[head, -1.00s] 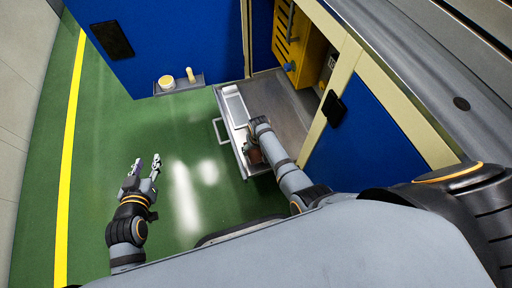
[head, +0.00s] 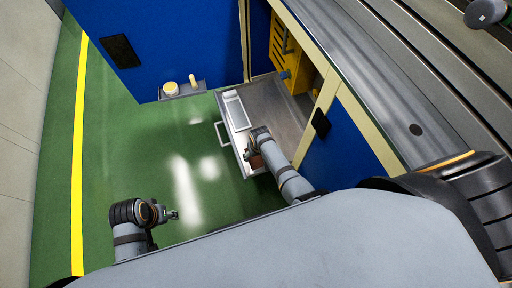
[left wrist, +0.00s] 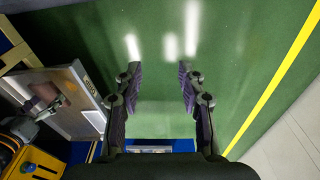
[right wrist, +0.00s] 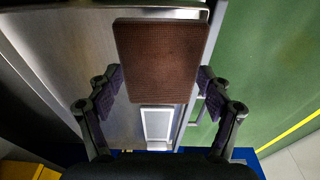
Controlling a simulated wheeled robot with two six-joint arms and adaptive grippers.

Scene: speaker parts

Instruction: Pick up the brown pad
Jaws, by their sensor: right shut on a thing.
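The brown pad (right wrist: 165,60) is a flat, rounded square with a fine-textured face. It sits between the two fingers of my right gripper (right wrist: 160,88), which is shut on it, over the metal tray. In the head view, a bit of the brown pad (head: 257,161) shows beside my right gripper (head: 250,150), partly hidden by it. My left gripper (left wrist: 159,72) is open and empty above the green floor. In the head view my left gripper (head: 172,214) is at the lower left, far from the pad.
The pulled-out metal tray (head: 268,108) has a handle (head: 220,133) and holds a white rectangular part (head: 236,110). A blue cabinet (head: 160,45) with a small shelf (head: 183,91) stands behind. A yellow box (head: 290,50) is at the upper right. Green floor is free at left.

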